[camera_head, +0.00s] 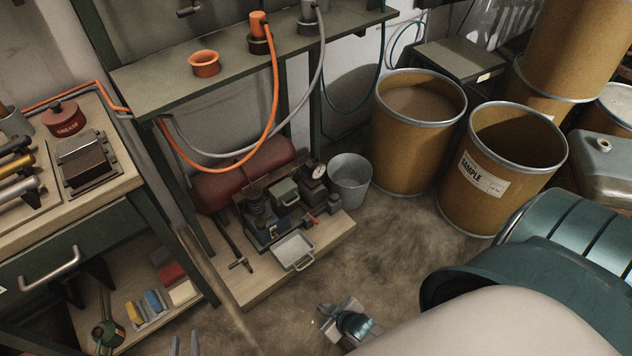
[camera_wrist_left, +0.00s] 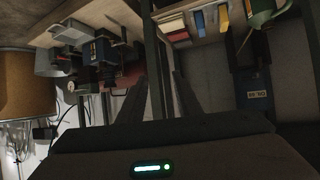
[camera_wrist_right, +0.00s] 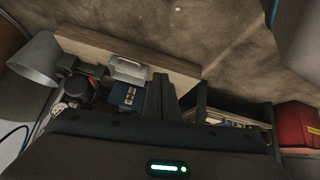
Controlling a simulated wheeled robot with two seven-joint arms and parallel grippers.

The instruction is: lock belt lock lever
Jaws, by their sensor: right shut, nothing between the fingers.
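A small machine (camera_head: 264,232) with a blue front and dark parts sits on a low wooden board (camera_head: 258,288) on the floor. A small red-tipped piece (camera_head: 312,218) stands out at its right side; I cannot tell whether it is the belt lock lever. The machine also shows in the left wrist view (camera_wrist_left: 103,50) and the right wrist view (camera_wrist_right: 124,96). My left gripper (camera_head: 183,346) is open and empty at the bottom of the head view, left of the board. My right gripper (camera_wrist_right: 160,97) is shut and empty in its wrist view, its fingers overlapping the machine's right edge.
A light metal tray (camera_head: 294,252) lies in front of the machine. A grey bucket (camera_head: 350,180) stands right of it, and a red tank (camera_head: 220,190) behind it. Fibre drums (camera_head: 475,190) stand at the right. A workbench (camera_head: 120,182) bounds the left.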

